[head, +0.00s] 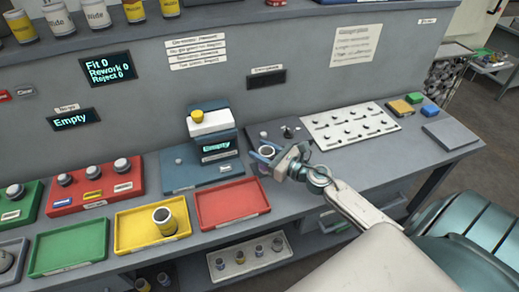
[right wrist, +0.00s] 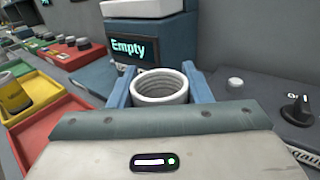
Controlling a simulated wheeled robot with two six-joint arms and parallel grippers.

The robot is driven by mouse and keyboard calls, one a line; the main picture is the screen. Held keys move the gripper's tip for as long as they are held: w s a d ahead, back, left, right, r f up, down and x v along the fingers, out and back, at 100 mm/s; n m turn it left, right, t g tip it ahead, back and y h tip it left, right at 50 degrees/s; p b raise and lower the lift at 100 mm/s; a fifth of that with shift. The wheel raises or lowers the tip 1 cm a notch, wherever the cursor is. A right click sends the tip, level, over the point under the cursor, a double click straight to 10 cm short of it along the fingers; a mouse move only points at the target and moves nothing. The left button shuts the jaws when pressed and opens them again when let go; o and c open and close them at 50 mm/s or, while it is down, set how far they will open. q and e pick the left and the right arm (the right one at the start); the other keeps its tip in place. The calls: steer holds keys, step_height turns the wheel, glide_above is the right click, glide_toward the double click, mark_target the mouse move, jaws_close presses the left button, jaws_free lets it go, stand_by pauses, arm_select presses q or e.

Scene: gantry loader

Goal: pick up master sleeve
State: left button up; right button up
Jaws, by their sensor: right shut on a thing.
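The master sleeve (right wrist: 161,87) is a pale, open-topped ring with ridges inside, and it stands upright between the blue fingers of my right gripper (right wrist: 160,88). No label on it can be read. In the head view the sleeve (head: 267,150) shows at the right gripper (head: 268,154), beside the dark panel behind the bench front. The right gripper is shut on the sleeve. The sleeve's lower part is hidden by the gripper body, so I cannot tell whether it touches the surface below. My left gripper is not in view.
A blue gauge station (head: 207,170) reading "Empty" stands just left of the gripper. A white peg board (head: 350,126) lies right. A dark knob (right wrist: 297,110) is close by.

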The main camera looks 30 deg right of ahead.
steer(key=s+a+b, duration=0.1)
steer(key=s+b, duration=0.1)
steer(key=s, duration=0.4)
steer(key=s+a+r+b, duration=0.1)
steer(key=s+a+b, duration=0.1)
steer(key=s, duration=0.4)
steer(key=shift+a+r+b, duration=0.2)
steer(key=shift+a+b, duration=0.1)
steer(key=shift+b, duration=0.3)
